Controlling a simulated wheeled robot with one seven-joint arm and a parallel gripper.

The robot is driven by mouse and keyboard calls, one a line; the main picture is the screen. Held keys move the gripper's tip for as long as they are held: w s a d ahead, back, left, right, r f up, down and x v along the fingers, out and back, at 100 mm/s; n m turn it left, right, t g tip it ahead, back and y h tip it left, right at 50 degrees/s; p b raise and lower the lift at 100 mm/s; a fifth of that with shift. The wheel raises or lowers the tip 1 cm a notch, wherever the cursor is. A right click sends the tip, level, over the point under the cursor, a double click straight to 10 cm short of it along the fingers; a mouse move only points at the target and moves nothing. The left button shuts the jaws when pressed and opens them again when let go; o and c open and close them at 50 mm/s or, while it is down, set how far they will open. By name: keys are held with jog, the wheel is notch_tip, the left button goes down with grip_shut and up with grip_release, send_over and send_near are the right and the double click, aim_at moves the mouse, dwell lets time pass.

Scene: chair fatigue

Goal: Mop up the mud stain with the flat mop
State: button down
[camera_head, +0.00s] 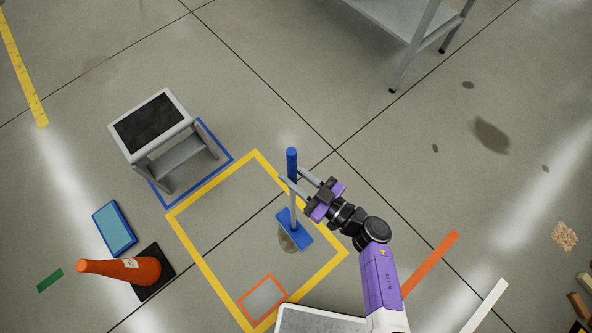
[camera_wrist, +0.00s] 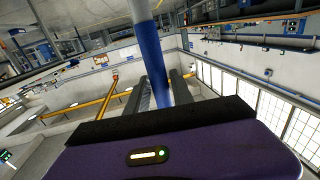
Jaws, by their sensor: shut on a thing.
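The flat mop (camera_head: 292,192) stands nearly upright, with a blue grip at its top, a grey pole and a flat blue head (camera_head: 294,229) on the floor. My gripper (camera_head: 290,180) is shut on the mop's handle near the blue grip. The handle also shows between the fingers in the wrist view (camera_wrist: 151,60). The mud stain (camera_head: 288,240) is a brown patch on the floor inside the yellow outline. The mop head covers part of it, and its lower left part shows.
A yellow floor outline (camera_head: 211,278) surrounds the stain, with an orange-outlined square (camera_head: 263,299) in its lower corner. A grey step stool (camera_head: 165,135), a traffic cone (camera_head: 125,270) and a blue tray (camera_head: 115,228) stand left. A metal table (camera_head: 400,20) is at the top. Dark spots (camera_head: 491,136) mark the floor right.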

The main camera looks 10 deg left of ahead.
jog(key=s+a+p, duration=0.2)
jog(key=s+a, duration=0.5)
jog(key=s, duration=0.3)
jog(key=shift+s+a+r, duration=0.2)
jog(key=shift+s+a, duration=0.05)
jog(key=shift+a, duration=0.15)
dwell(1.0)
jog(key=s+a+b, duration=0.1)
jog(key=s+a, duration=0.3)
jog(key=a, duration=0.1)
jog(key=shift+s+a, duration=0.3)
dwell(0.7)
